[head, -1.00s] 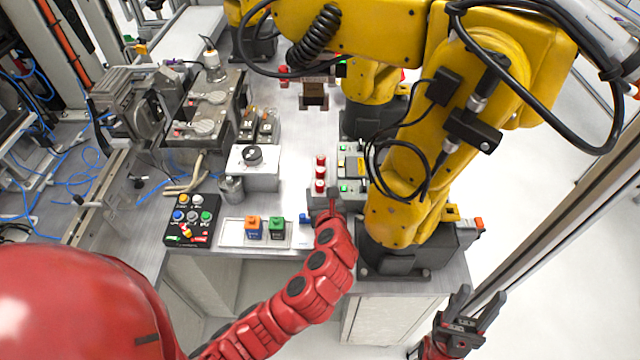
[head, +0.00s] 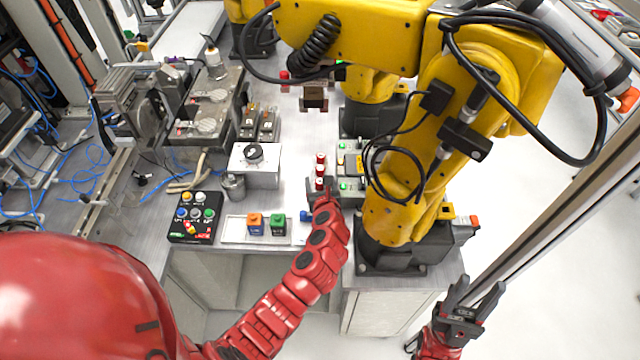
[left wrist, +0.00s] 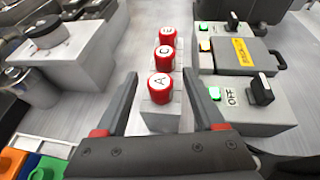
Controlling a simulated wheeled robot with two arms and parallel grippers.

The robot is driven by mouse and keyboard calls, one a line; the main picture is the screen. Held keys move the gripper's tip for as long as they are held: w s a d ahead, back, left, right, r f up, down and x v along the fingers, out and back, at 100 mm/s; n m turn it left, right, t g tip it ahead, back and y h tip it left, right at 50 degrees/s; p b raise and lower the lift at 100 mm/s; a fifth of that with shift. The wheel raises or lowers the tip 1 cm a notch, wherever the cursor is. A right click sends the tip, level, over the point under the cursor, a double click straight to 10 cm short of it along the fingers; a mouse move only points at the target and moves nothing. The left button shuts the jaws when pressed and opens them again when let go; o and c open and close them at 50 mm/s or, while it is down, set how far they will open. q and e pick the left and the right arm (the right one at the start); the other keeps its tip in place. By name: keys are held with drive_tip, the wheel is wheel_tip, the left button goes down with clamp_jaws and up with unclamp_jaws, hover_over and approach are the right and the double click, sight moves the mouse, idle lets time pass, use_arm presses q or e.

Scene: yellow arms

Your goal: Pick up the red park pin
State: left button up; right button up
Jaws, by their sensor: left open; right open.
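Three red round-topped pins stand in a row on a narrow light block. The left wrist view shows the nearest, marked A (left wrist: 162,87), the middle one, marked C (left wrist: 164,57), and the far one (left wrist: 168,36). I cannot tell which is the park pin. The row also shows in the head view (head: 320,171). My left gripper (left wrist: 159,74) is open, its fingers on either side of the row near pin A, holding nothing. In the head view its fingers (head: 316,186) are partly hidden by the arm. My right gripper (head: 482,282) is open and empty, off the table at lower right.
A grey switch box (left wrist: 240,105) with green lights stands close right of the pins. A white box with a black knob (head: 255,165) is to the left. Orange (head: 255,223) and green (head: 278,224) blocks sit in a tray. The yellow arm (head: 405,185) rises at the right.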

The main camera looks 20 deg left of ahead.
sight(320, 181)
use_arm(q)
drive_tip(key=shift+c, duration=0.3)
clamp_jaws()
drive_tip(key=shift+r, duration=0.5)
wheel_tip(320, 181, up, 6)
drive_tip(key=shift+f+b, duration=0.2)
drive_tip(key=shift+b, duration=0.75)
drive_tip(key=s+d+b, duration=0.1)
drive_tip(key=s, duration=0.2)
drive_tip(key=s+d+b, duration=0.2)
drive_tip(key=s, duration=0.1)
drive_tip(key=s+d+b, duration=0.1)
drive_tip(key=s, duration=0.2)
drive_tip(key=shift+s+d, duration=0.35)
drive_tip(key=shift+d, duration=0.05)
drive_tip(key=s+d+p, duration=0.2)
drive_tip(key=s+p, duration=0.3)
drive_tip(key=s, duration=0.1)
drive_tip(key=shift+s+d+r, duration=0.25)
drive_tip(key=shift+d, duration=0.15)
